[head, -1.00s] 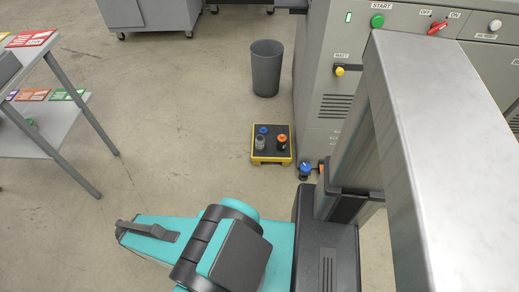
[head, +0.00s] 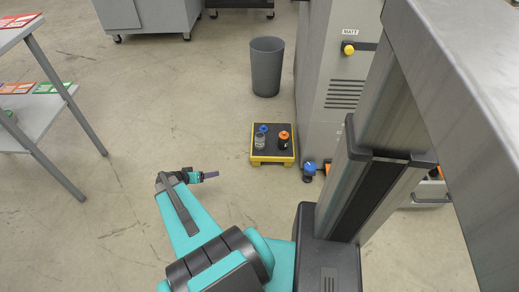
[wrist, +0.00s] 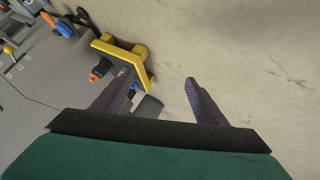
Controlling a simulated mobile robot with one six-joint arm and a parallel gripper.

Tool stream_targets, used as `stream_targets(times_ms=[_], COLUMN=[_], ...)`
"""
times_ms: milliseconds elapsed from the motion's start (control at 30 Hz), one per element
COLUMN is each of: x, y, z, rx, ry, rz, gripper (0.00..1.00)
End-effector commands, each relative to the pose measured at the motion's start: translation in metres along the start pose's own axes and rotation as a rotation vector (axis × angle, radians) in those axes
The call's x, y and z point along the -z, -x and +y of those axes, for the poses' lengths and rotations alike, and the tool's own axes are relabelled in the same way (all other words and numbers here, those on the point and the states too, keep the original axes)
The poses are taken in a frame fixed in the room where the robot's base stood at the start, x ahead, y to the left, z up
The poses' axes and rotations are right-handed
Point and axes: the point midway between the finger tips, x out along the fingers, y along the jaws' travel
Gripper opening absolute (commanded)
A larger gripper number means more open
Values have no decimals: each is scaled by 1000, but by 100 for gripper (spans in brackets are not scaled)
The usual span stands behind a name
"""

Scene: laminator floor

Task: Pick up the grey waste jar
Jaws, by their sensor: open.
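In the head view a small grey jar (head: 260,142) stands on the left of a low yellow-rimmed black tray (head: 272,160) on the floor. A blue cap (head: 263,128) shows just behind it. A dark jar with an orange cap (head: 283,136) stands to its right. My gripper (head: 211,174) is left of the tray and nearer to me, apart from it. In the wrist view my gripper (wrist: 160,82) is open, with no held object visible. The yellow tray edge (wrist: 125,52) and the orange cap (wrist: 101,68) show beyond the left finger. The grey jar is not clearly identifiable there.
A grey bin (head: 266,68) stands behind the tray. The grey machine (head: 333,95) rises to the right, with a blue-knobbed valve (head: 309,168) low beside the tray. A shelf table (head: 50,115) stands at left. Floor between table and tray is clear.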

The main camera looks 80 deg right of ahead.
Motion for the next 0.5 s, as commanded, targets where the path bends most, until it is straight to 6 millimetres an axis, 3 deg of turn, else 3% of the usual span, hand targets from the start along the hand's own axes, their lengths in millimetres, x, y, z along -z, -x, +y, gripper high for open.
stream_targets(times_ms=[33,100,500], x=[5,19,85], y=[-25,-48,-165], z=[2,11,81], rx=[-15,-30,-98], ry=[-50,-119,-461], rz=[21,58,257], gripper=[66,66,66])
